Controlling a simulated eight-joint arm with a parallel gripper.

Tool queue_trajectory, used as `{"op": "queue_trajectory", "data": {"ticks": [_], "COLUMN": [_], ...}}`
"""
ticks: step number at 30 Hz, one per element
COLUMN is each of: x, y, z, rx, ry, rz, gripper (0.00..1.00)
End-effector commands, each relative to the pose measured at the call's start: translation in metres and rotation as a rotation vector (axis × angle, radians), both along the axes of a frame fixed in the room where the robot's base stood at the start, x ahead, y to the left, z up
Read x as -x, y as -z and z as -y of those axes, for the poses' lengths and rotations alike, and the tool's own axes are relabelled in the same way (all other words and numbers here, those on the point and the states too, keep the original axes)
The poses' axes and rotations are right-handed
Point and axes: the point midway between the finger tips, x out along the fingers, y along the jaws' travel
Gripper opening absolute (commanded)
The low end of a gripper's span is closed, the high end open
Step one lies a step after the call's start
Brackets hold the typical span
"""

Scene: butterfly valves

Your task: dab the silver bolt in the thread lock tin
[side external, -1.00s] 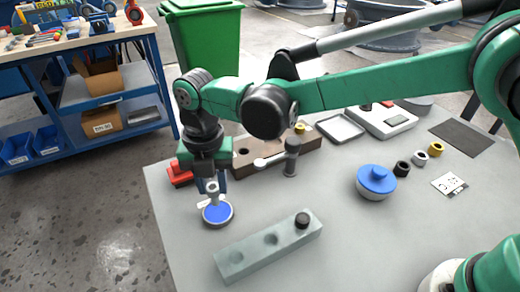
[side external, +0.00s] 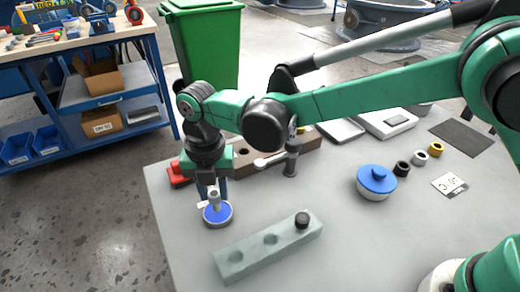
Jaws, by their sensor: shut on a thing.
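My gripper (side external: 212,187) points straight down and is shut on the silver bolt (side external: 214,197). The bolt is over a low round tin (side external: 230,219) with blue contents, which I take for the thread lock tin. The bolt's lower end overlaps the blue surface in this view. I cannot tell whether it touches or dips in. A pale tab or side piece shows beside the bolt at its left.
A grey-green block (side external: 245,262) with round hollows and a black piece (side external: 302,220) is in front. Behind are a brown block (side external: 312,140), a grey upright post (side external: 292,158) and red pieces (side external: 178,175). A blue-lidded pot (side external: 376,181) stands right.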

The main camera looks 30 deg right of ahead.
Motion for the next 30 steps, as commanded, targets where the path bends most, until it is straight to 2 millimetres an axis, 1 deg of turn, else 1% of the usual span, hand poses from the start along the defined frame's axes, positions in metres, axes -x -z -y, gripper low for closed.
{"op": "queue_trajectory", "data": {"ticks": [30], "x": [-0.0002], "y": [0.01], "z": [-0.0001], "rx": [0.0], "ry": [0.0], "rz": [0.0], "gripper": [0.0]}}
